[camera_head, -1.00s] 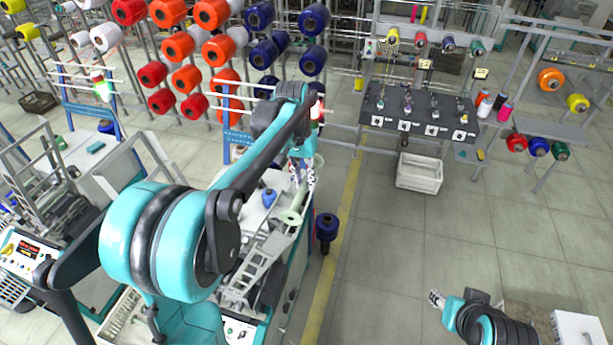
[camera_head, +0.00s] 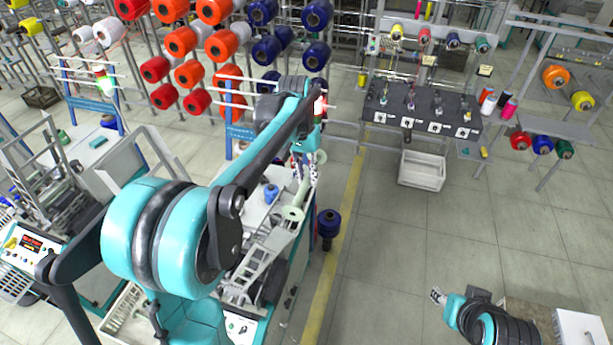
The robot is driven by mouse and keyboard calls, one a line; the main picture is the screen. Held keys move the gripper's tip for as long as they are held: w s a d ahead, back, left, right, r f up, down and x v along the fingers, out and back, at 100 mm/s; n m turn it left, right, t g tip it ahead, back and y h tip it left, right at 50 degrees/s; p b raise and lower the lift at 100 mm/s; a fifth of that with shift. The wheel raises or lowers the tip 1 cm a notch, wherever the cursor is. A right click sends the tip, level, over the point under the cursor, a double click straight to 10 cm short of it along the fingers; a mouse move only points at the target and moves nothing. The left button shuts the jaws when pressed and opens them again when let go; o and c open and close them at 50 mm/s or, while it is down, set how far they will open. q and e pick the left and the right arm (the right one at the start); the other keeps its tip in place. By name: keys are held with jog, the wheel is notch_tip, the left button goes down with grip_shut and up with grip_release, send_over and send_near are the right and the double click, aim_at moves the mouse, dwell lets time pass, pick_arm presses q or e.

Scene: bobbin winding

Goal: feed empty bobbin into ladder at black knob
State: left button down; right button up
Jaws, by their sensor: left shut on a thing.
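My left gripper (camera_head: 312,178) reaches over the winding machine in the middle and is shut on a pale green empty bobbin. One round flange of the bobbin (camera_head: 293,213) shows below the fingers, and another pale round end shows beyond them. The bobbin is tilted, close to the upper end of a grey metal ladder (camera_head: 258,268). I cannot tell whether it touches the ladder. My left arm hides part of the machine. I cannot make out the black knob for certain. My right gripper (camera_head: 437,296) is at the lower right, over the floor, apart from the machine; its fingers are too small to read.
A blue object (camera_head: 271,193) lies on the machine top. A white crate (camera_head: 423,170) sits before the far bench (camera_head: 420,110). The floor at right is mostly clear.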

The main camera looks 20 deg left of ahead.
pick_arm(q)
jog(key=shift+s, duration=0.1)
jog(key=shift+a+f+b, duration=0.25)
jog(key=shift+f+b, duration=0.35)
jog(key=shift+f, duration=0.1)
jog(key=shift+a+f+b, duration=0.3)
jog(key=shift+f+b, duration=0.2)
jog(key=shift+f, duration=0.15)
jog(key=shift+a+f+b, duration=0.35)
jog(key=shift+f+b, duration=0.2)
jog(key=shift+f, duration=0.15)
jog(key=shift+a+f+b, duration=0.3)
jog(key=shift+f+b, duration=0.2)
jog(key=shift+f, duration=0.15)
notch_tip(320, 180, down, 6)
jog(key=a+b, duration=0.2)
jog(key=b, duration=0.2)
jog(key=shift+a+r, duration=0.2)
jog(key=shift+s, duration=0.1)
jog(key=shift+a+f+b, duration=0.4)
jog(key=shift+f+b, duration=0.35)
jog(key=shift+f, duration=0.15)
jog(key=shift+a+f+b, duration=0.45)
jog(key=shift+f+b, duration=0.25)
jog(key=shift+f, duration=0.2)
jog(key=shift+a+f+b, duration=0.4)
jog(key=shift+f+b, duration=0.35)
jog(key=shift+f, duration=0.25)
